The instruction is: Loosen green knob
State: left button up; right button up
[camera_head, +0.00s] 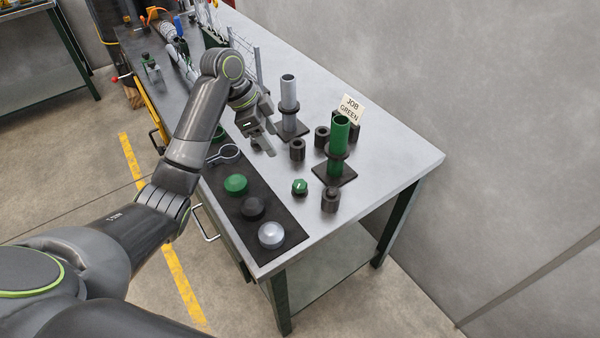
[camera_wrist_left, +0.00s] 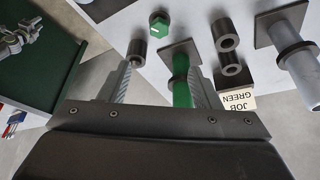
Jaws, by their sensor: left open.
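The small green knob (camera_head: 300,187) with a white mark on top sits on the bench top, left of the black base of an upright green tube (camera_head: 338,134). In the left wrist view the green knob (camera_wrist_left: 159,24) is near the top edge, beyond the fingertips. My left gripper (camera_head: 257,143) is open and empty above the bench, up and left of the knob and apart from it. In the wrist view its fingers (camera_wrist_left: 163,78) spread either side, with the green tube (camera_wrist_left: 181,82) behind them near the right finger.
A black mat (camera_head: 283,212) along the front edge holds a green dome (camera_head: 236,184), a black dome (camera_head: 253,208) and a silver dome (camera_head: 271,235). Black hollow cylinders (camera_head: 330,200) stand around the green tube. A grey tube (camera_head: 289,92) and a "JOB GREEN" card (camera_head: 351,107) stand behind.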

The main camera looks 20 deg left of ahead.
pick_arm(q)
jog(key=p, duration=0.1)
send_near(299, 182)
jog(key=p+x, duration=0.1)
jog(key=x, duration=0.8)
jog(key=shift+r, duration=0.1)
pick_arm(e)
jog(key=shift+s+a+r, duration=0.1)
jog(key=shift+s+r, duration=0.15)
jog(key=shift+r, duration=0.4)
jog(key=shift+s+a+r, duration=0.1)
jog(key=shift+s+r, duration=0.15)
jog(key=shift+r, duration=0.35)
pick_arm(q)
jog(key=c, duration=1)
jog(key=shift+p, duration=0.3)
pick_arm(e)
jog(key=shift+d+r, duration=0.1)
jog(key=shift+r, duration=0.1)
